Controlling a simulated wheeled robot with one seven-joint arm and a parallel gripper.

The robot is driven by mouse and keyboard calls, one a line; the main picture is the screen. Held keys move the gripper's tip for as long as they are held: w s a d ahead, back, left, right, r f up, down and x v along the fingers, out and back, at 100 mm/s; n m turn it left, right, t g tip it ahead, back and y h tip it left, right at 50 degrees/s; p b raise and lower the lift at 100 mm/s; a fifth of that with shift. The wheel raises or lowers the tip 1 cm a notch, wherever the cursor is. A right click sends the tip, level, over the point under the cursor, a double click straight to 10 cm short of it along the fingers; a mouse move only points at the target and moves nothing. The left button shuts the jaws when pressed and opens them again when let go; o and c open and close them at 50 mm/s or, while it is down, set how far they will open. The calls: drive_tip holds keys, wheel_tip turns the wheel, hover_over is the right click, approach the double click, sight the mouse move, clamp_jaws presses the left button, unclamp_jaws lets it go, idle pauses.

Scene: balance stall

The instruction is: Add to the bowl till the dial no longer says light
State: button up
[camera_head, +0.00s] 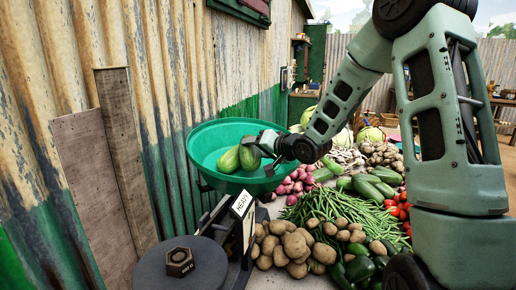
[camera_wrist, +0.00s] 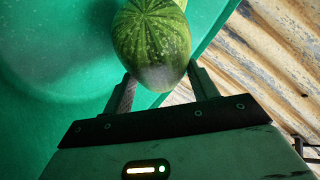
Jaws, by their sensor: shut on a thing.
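The green bowl (camera_head: 205,135) of the balance stands against the corrugated wall. Two green gourds show in it: a left gourd (camera_head: 228,161) and a right gourd (camera_head: 250,156). My gripper (camera_head: 266,143) is at the bowl's right side, shut on the right gourd. In the wrist view the striped held gourd (camera_wrist: 152,45) is between my fingers, over the green bowl (camera_wrist: 60,60). I cannot tell whether it touches the bowl floor. The dial plate (camera_head: 243,204) is seen at a slant with the word HEAVY; its pointer is not readable.
A dark round pan (camera_head: 205,268) with a hexagonal weight (camera_head: 180,261) stands in front. Potatoes (camera_head: 295,245), green beans (camera_head: 335,208), red onions (camera_head: 298,183) and other vegetables crowd the right. Boards (camera_head: 88,170) lean on the wall at left.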

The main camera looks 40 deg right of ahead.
drive_tip(key=o, duration=1.4)
drive_tip(key=f, duration=0.3)
drive_tip(key=shift+s+d+g, duration=0.25)
drive_tip(key=shift+g, duration=0.05)
drive_tip(key=shift+c, duration=0.2)
drive_tip(key=shift+o, duration=0.3)
drive_tip(key=shift+w+d+f, duration=0.1)
drive_tip(key=shift+w+d, duration=0.05)
drive_tip(key=shift+w, duration=0.1)
drive_tip(key=shift+r, duration=0.3)
drive_tip(key=shift+r, duration=0.2)
